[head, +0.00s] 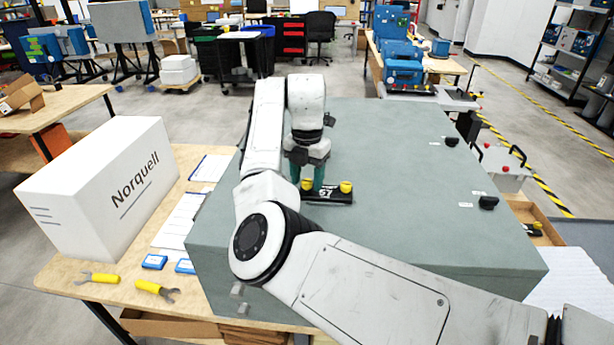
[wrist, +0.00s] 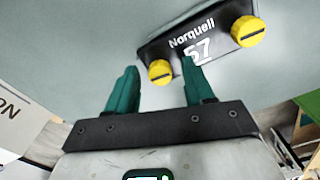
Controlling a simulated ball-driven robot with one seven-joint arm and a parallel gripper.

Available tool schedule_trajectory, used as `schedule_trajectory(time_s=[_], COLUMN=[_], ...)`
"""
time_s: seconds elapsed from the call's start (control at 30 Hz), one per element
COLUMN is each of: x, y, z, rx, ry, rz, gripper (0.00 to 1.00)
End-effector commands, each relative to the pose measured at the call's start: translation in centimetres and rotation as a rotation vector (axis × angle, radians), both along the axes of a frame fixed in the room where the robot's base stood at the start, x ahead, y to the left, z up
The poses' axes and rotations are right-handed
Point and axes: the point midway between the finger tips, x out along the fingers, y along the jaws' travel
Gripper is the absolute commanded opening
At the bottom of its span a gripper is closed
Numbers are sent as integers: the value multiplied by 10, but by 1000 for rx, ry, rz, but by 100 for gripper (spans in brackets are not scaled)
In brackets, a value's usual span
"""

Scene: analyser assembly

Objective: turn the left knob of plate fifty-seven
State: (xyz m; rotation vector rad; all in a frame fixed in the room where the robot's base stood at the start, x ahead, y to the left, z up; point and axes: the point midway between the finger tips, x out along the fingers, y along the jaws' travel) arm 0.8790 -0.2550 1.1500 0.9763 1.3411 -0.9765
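Plate fifty-seven (head: 330,196) is a black plate marked "Norquell 57" on the grey-green box; it also shows in the wrist view (wrist: 218,42). Its left yellow knob (wrist: 160,70) has a dark slot and appears between my fingertips in the wrist view. In the head view this left knob (head: 307,184) is by my green fingers. The right yellow knob (wrist: 248,31) is clear of my gripper and also shows in the head view (head: 346,187). My gripper (wrist: 159,66) is open, one finger on either side of the left knob. I cannot tell whether they touch it.
The grey-green box (head: 410,180) fills much of the bench and carries black knobs (head: 488,203) at its right. A white Norquell carton (head: 105,185) stands at left. Yellow-handled wrenches (head: 155,290) and blue boxes (head: 154,262) lie on the wooden bench.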

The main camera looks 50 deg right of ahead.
Motion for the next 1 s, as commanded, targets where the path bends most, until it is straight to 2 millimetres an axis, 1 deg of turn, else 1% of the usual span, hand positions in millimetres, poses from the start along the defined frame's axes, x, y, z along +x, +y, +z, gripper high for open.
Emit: schedule_trajectory(time_s=[0.03, 0.07, 0.53, 1.0], x=[0, 0, 0, 0], y=[0, 0, 0, 0], z=[0, 0, 1, 1], rx=[0, 0, 0, 0], ry=[0, 0, 0, 0], rz=[0, 0, 0, -41], gripper=[48, 45, 0, 0])
